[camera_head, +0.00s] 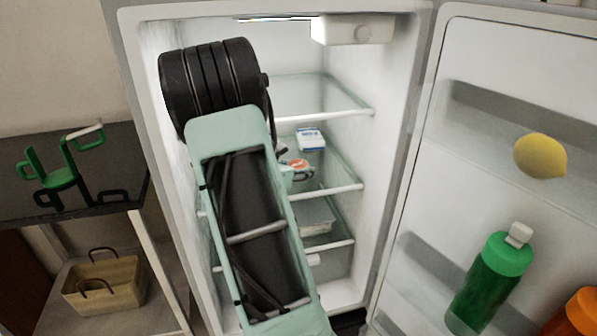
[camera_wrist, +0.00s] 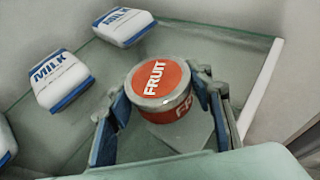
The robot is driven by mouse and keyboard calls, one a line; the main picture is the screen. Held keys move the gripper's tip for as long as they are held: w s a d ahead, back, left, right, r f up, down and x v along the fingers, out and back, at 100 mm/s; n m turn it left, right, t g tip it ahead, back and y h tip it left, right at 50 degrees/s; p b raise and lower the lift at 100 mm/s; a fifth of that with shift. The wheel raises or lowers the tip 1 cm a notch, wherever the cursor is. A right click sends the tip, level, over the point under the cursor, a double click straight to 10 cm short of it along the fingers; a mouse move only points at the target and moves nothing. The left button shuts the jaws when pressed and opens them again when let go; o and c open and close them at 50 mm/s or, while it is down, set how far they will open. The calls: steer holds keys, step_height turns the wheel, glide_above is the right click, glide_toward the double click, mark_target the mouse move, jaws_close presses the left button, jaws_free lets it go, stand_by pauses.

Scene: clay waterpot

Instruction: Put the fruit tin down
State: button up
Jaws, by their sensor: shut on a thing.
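The fruit tin (camera_wrist: 158,78) is a short round silver tin with an orange label reading FRUIT. In the wrist view it sits upright between the two fingers of my gripper (camera_wrist: 160,92), which is shut on it. The tin is over a glass fridge shelf (camera_wrist: 235,50); I cannot tell whether its base touches the glass. In the head view a bit of the tin's orange label (camera_head: 299,165) shows beside my arm, inside the open fridge. My arm hides most of the gripper there.
Milk cartons (camera_wrist: 60,80) lie on the shelf left of and behind the tin; one carton (camera_head: 310,138) shows in the head view. The shelf's white edge strip (camera_wrist: 262,88) is to the right. The open fridge door holds a lemon (camera_head: 540,156) and a green bottle (camera_head: 490,280).

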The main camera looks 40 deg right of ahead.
steer(key=shift+r, duration=0.1)
steer(key=shift+f, duration=0.25)
steer(key=o, duration=1.3)
steer(key=shift+o, duration=0.2)
steer(key=shift+r, duration=0.2)
steer(key=shift+a+r, duration=0.15)
steer(key=shift+a, duration=0.05)
steer(key=p+v, duration=0.3)
steer(key=v, duration=0.7)
steer(key=shift+s+a+r, duration=0.1)
steer(key=shift+a, duration=0.3)
steer(key=shift+s+a, duration=0.15)
steer(key=shift+a, duration=0.2)
